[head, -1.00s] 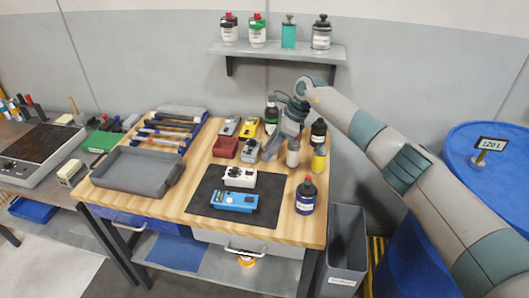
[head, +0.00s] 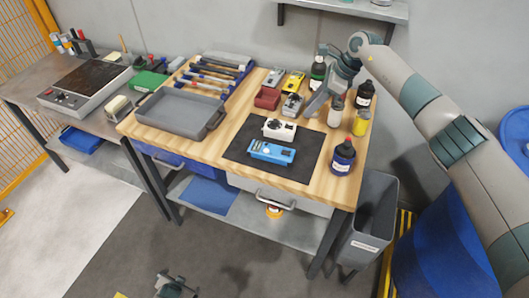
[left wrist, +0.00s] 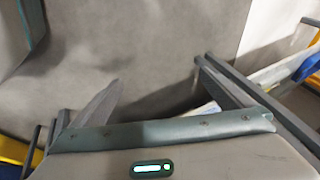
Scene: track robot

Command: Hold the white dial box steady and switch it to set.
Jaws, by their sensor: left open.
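The white dial box (head: 280,129) sits on the black mat (head: 310,152) on the wooden workbench, just behind a blue box (head: 270,153). Its dial shows as a small dark spot; its setting is too small to read. My right gripper (head: 311,109) is over the bench behind and right of the white box, beside a grey box (head: 292,106) and apart from the white box. Its jaw opening cannot be made out. My left gripper (head: 174,285) shows low in the head view, over the floor in front of the bench. In the left wrist view its fingers (left wrist: 160,88) are apart and empty.
A grey tray (head: 182,113) stands left of the mat. A blue bottle (head: 343,157) stands right of it, with more bottles behind. Yellow (head: 292,82) and red (head: 267,98) items lie at the back. A grey bin (head: 374,215) stands at the bench's right.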

